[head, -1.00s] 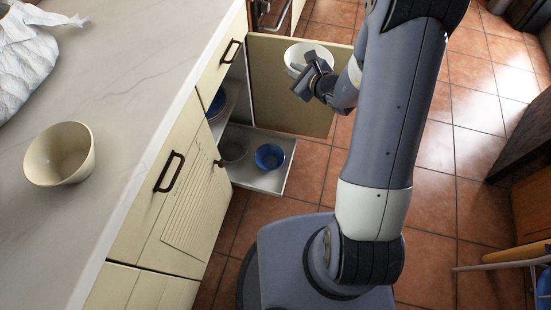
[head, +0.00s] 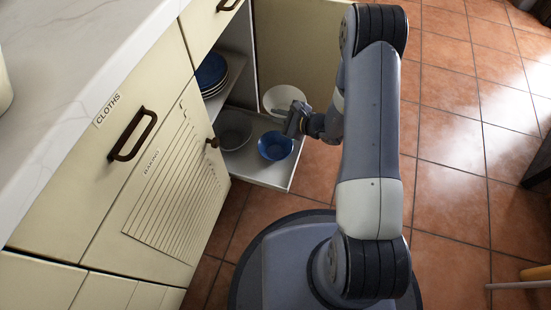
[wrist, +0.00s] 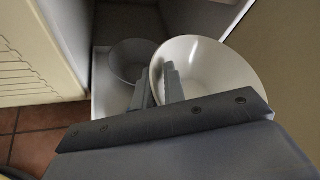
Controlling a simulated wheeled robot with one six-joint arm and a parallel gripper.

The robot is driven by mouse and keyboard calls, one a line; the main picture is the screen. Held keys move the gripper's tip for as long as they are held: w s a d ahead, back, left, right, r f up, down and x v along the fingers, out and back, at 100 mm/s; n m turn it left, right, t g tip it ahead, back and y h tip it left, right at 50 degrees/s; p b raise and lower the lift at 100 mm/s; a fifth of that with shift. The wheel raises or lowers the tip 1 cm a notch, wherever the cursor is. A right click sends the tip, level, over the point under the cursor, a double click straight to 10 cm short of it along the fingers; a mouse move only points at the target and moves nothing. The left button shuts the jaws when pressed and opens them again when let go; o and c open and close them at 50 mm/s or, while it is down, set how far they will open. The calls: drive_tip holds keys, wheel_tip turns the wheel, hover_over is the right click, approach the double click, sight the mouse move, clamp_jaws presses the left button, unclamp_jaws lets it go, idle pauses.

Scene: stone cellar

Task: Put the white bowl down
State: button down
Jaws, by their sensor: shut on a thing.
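The white bowl (head: 284,98) is beyond the blue bowl in the head view, in front of the open cupboard door. The bowl is over or close to the right side of the pull-out shelf (head: 258,175). I cannot tell whether its base touches the shelf.
On the shelf stand a dark blue bowl (head: 275,146) and a grey bowl (head: 232,130). Blue plates (head: 211,72) are stacked higher inside the cupboard. The open door (head: 300,45) stands close behind the white bowl. The counter edge (head: 120,70) is at the left.

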drive_tip(key=shift+n+g+y, duration=0.4)
drive_tip(key=shift+n+g, duration=0.2)
drive_tip(key=shift+n, duration=0.1)
drive_tip(key=f+b, duration=0.3)
drive_tip(key=f, duration=0.3)
drive_tip(key=s+a+f+b, duration=0.1)
drive_tip(key=f+b, duration=0.2)
drive_tip(key=f, duration=0.4)
drive_tip(key=s+a+f+b, duration=0.1)
drive_tip(key=f+b, duration=0.2)
drive_tip(key=f, duration=0.4)
drive_tip(key=shift+a, duration=0.2)
drive_tip(key=shift+f, duration=0.35)
drive_tip(key=shift+f, duration=0.3)
drive_tip(key=c, duration=1.5)
unclamp_jaws()
drive_tip(key=shift+f, duration=0.15)
drive_tip(key=shift+r, duration=0.4)
drive_tip(key=shift+r+p+v, duration=0.15)
drive_tip(key=shift+p+v, duration=0.9)
drive_tip(key=shift+v, duration=2)
drive_tip(key=shift+r+p+v, duration=0.15)
drive_tip(key=shift+p+v, duration=0.85)
drive_tip(key=shift+v, duration=2.05)
